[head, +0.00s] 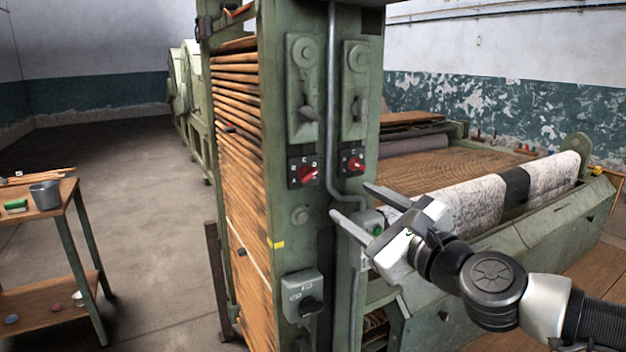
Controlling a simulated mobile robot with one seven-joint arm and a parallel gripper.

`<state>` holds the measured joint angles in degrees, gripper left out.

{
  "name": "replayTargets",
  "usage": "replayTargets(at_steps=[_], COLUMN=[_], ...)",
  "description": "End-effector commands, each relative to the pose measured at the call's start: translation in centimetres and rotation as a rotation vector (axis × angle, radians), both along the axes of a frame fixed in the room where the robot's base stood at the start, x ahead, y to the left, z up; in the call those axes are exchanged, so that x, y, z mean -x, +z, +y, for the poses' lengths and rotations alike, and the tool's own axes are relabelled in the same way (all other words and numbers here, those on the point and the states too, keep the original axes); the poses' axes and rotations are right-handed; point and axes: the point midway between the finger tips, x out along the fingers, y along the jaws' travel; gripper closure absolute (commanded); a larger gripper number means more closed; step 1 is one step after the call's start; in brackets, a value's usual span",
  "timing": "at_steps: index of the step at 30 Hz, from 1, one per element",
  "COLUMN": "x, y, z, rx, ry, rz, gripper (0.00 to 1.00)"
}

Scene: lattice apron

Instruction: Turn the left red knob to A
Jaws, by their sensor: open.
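The left red knob (308,174) sits on a black plate on the front of the green machine column, below a lever. Letters show around it but are small; its handle is tilted, and I cannot tell surely which letter it points to. A second red knob (354,164) sits to its right on the same column, beyond a grey pipe. My gripper (350,202) is open and empty. Its two fingers reach left in front of the column's lower right part, to the right of and below the left knob in the picture, apart from it.
Two levers (307,112) are above the knobs. A grey switch box (302,297) is lower on the column. A vertical pipe (331,90) runs between the knobs. A wooden cart (62,205) with a bucket stands at left. The floor (140,170) between is clear.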

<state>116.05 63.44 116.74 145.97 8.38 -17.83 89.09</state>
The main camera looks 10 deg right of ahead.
Motion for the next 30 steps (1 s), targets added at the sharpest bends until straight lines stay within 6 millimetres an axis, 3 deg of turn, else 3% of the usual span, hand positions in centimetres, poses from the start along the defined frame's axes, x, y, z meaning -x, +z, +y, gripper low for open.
replayTargets(at_steps=[3, 7, 17, 30], x=[-1.8, -2.6, -4.8, -13.1], y=[0.4, 1.2, 0.8, -0.1], z=[0.9, 0.7, 1.9, 4.5], rx=[0.003, -0.003, 0.000, 0.005], ry=[0.007, 0.001, 0.007, 0.003], rz=[0.002, 0.001, 0.004, 0.000], gripper=[0.47, 0.47, 0.47, 0.47])
